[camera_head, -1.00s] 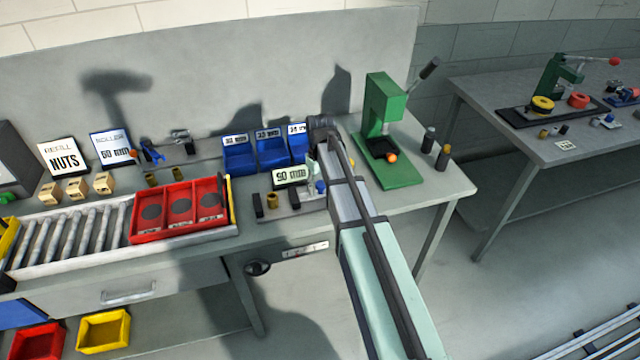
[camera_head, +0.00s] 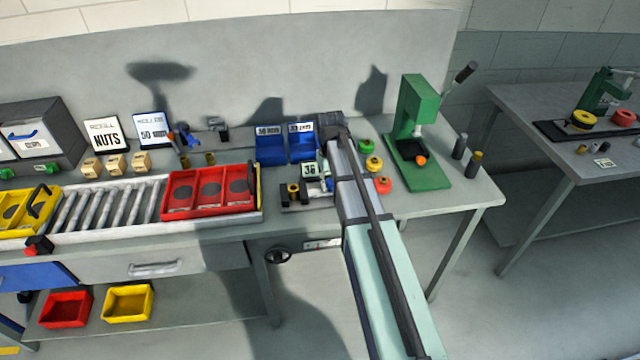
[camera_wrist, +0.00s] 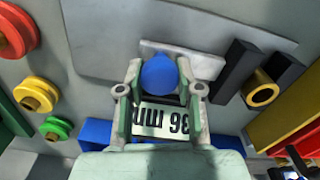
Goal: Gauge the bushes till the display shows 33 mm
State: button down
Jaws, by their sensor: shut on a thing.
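The gauge plate (camera_wrist: 110,45) lies on the bench, with two black jaws (camera_wrist: 236,68) standing at one end. A brass bush (camera_wrist: 262,93) sits by the jaws; whether both touch it I cannot tell. In the head view the bush (camera_head: 293,189) also shows between the dark jaws. The display (camera_wrist: 160,121) reads 36 mm, upside down in the wrist view; in the head view the display (camera_head: 309,169) is partly covered by my arm. My gripper (camera_wrist: 160,76) is shut on the blue knob (camera_wrist: 160,73) of the gauge, one finger at each side.
Blue labelled bins (camera_head: 270,148) stand behind the gauge. A red tray (camera_head: 210,192) lies on rollers at its left. Red, green and yellow ringed pieces (camera_head: 382,185) and a green press (camera_head: 418,130) stand at its right.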

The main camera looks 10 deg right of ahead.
aim_at(327, 181)
jog(key=shift+a, duration=0.45)
jog(key=c, duration=1)
grip_release()
jog(key=shift+c, duration=0.2)
jog(key=o, duration=0.3)
jog(key=shift+a, duration=0.35)
jog(key=shift+d, duration=0.1)
jog(key=shift+d, duration=0.15)
jog(key=shift+r, duration=0.25)
notch_tip(327, 181, up, 12)
jog(key=shift+f, duration=0.25)
